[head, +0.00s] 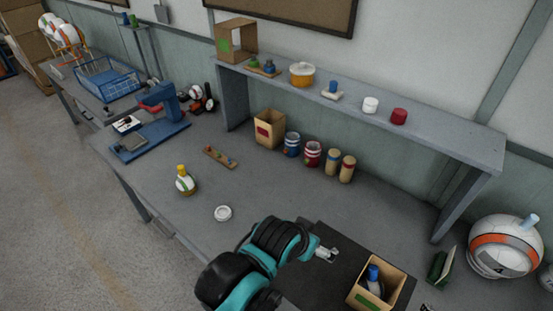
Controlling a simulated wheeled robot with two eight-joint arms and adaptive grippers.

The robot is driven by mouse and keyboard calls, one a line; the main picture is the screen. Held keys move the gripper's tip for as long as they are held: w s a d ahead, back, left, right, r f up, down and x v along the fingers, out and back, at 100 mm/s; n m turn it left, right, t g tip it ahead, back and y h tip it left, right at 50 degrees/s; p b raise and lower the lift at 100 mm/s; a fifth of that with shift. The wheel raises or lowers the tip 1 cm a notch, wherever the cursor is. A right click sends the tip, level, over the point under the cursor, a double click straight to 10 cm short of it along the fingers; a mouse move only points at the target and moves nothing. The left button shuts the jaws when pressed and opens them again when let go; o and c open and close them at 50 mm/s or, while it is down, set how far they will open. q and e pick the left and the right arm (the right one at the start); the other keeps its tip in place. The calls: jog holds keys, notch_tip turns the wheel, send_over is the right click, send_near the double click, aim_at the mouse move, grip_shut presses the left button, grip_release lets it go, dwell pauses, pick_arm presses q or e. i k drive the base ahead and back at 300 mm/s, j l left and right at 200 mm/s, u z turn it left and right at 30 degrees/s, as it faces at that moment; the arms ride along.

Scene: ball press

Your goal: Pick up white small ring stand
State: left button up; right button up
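The white small ring stand (223,213) lies flat on the grey workbench in the head view, left of my arm. It is apart from other objects. A white, green and orange ball with a yellow top (185,182) stands behind it to the left. One teal and black arm of mine enters at the bottom, left of the middle; I take it as my left. Its gripper (326,254) is over the dark mat, well right of the ring stand. The fingers are too small to read. No second gripper shows.
An open box with a blue-capped bottle (373,282) stands on the dark mat (325,280). A blue press (160,125) stands at the left. Cans and a box (270,129) stand under the raised shelf (440,130). The bench around the ring stand is clear.

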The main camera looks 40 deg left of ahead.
aim_at(223, 213)
jog(key=k+j+u, duration=0.1)
jog(key=u, duration=0.35)
jog(key=k+j+u, duration=0.1)
jog(key=u, duration=0.4)
jog(key=i+j+u, duration=0.1)
jog(key=j+u, duration=0.35)
jog(key=k+j+z, duration=0.2)
jog(key=z, duration=0.2)
jog(key=k+j+z, duration=0.25)
jog(key=z, duration=0.15)
